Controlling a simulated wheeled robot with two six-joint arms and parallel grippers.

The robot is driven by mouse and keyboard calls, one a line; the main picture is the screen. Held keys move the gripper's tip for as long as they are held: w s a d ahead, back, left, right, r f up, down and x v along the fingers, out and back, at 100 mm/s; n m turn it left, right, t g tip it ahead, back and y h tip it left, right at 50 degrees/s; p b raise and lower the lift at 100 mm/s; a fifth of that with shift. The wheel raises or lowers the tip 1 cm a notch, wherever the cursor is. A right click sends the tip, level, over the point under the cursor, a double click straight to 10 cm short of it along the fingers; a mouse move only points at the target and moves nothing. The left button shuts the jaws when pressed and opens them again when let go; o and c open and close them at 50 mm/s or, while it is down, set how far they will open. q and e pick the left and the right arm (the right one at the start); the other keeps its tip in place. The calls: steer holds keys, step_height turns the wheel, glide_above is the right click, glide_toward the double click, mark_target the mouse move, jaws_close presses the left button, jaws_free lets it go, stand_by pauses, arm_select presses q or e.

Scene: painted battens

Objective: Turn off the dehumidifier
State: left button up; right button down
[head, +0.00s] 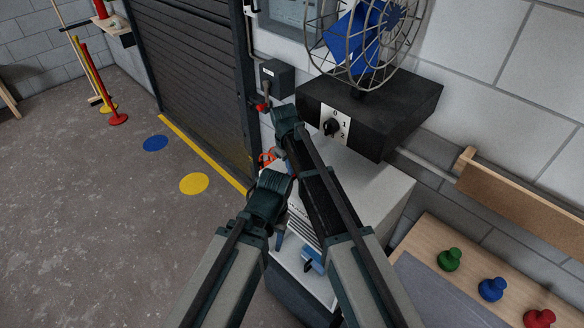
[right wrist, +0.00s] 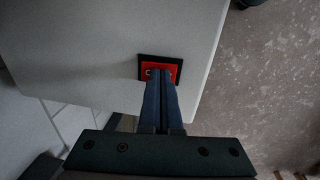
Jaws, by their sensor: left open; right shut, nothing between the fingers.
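The dehumidifier (head: 375,192) is a pale box with slatted vents, standing below the fan; my arms cover much of its front. In the right wrist view its pale surface (right wrist: 85,50) fills the upper left. A red switch in a black frame (right wrist: 160,68) is set in it near the edge. My right gripper (right wrist: 160,76) is shut and empty, its fingertips over the lower middle of the switch. I cannot tell whether they touch it. In the head view the right gripper (head: 290,167) is mostly hidden. My left gripper (head: 279,240) is open, lower down, partly hidden by my arms.
A caged fan (head: 370,35) stands on a black box with a dial (head: 333,127). A wall box with a red-tipped lever (head: 263,105) is close by my right wrist. Coloured knobs (head: 491,288) stand on a wooden bench at right. Floor at left is open.

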steer(key=shift+r, duration=0.15)
step_height(320, 180, up, 14)
steer(key=s+a+p, duration=0.1)
steer(key=p, duration=1.3)
steer(key=shift+s+a+f, duration=0.1)
steer(key=shift+f, duration=0.1)
steer(key=shift+w+d, duration=0.5)
steer(key=shift+w, duration=0.1)
steer(key=f+b, duration=0.9)
steer(key=w+d+f+b, duration=0.1)
steer(key=f+b, duration=0.4)
steer(key=shift+d, duration=0.1)
